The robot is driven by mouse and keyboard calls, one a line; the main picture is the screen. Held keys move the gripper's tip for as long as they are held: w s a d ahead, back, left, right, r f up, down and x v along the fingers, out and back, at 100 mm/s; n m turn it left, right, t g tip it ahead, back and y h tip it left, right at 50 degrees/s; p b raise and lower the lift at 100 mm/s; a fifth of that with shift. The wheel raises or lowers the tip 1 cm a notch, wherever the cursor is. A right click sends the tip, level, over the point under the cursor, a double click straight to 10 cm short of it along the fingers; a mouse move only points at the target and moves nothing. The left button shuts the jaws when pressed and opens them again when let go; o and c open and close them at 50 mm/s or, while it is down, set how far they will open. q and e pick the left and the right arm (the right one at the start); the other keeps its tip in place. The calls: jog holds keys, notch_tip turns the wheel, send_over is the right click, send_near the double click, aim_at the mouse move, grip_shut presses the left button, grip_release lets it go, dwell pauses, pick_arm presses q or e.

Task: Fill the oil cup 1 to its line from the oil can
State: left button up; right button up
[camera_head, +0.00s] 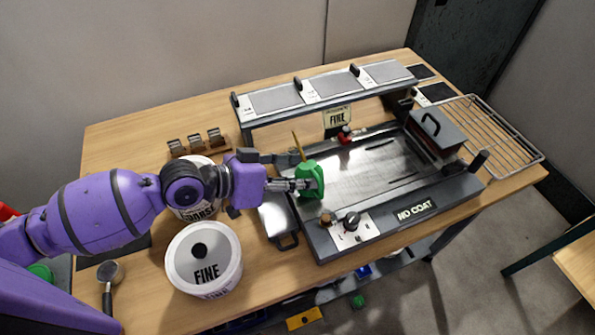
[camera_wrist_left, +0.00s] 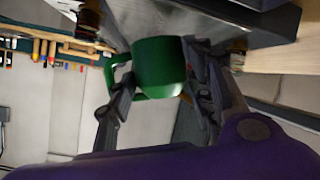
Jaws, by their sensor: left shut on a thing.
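The green oil can (camera_head: 311,180) is in my left gripper (camera_head: 303,184), above the left end of the machine (camera_head: 375,178). A thin yellowish spout (camera_head: 297,145) shows just behind the can. In the left wrist view the can (camera_wrist_left: 160,68) sits between the two fingers of my left gripper (camera_wrist_left: 160,97), with its handle on the left. A small brown cup-like part (camera_head: 326,218) is on the machine's front left, just below the can; I cannot tell if it is oil cup 1. No fill line or oil level can be made out. My right gripper is not in view.
A white tub marked FINE (camera_head: 204,257) stands at the front left, with another tub (camera_head: 194,203) partly behind my left arm. A control knob (camera_head: 352,220) is on the machine's front. A raised shelf (camera_head: 325,88) spans the back. A wire rack (camera_head: 500,140) lies at the right.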

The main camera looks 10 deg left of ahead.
pick_arm(q)
jog(key=shift+s+d+n+g+b, duration=0.1)
jog(key=shift+s+n+g+b, duration=0.1)
jog(key=shift+n+g+b, duration=0.15)
jog(key=shift+n+h+b, duration=0.3)
jog(key=shift+n+b, duration=0.05)
jog(key=shift+b, duration=0.2)
jog(key=shift+d+r+n+g+b, duration=0.1)
jog(key=shift+n+g+b, duration=0.25)
jog(key=shift+b, duration=0.15)
jog(key=shift+r+n+h+b, duration=0.3)
jog(key=shift+r+n+b, duration=0.05)
jog(key=shift+r, duration=0.2)
jog(key=shift+r+g, duration=0.3)
jog(key=shift+r, duration=0.1)
jog(key=shift+r+n, duration=0.1)
jog(key=shift+n, duration=0.2)
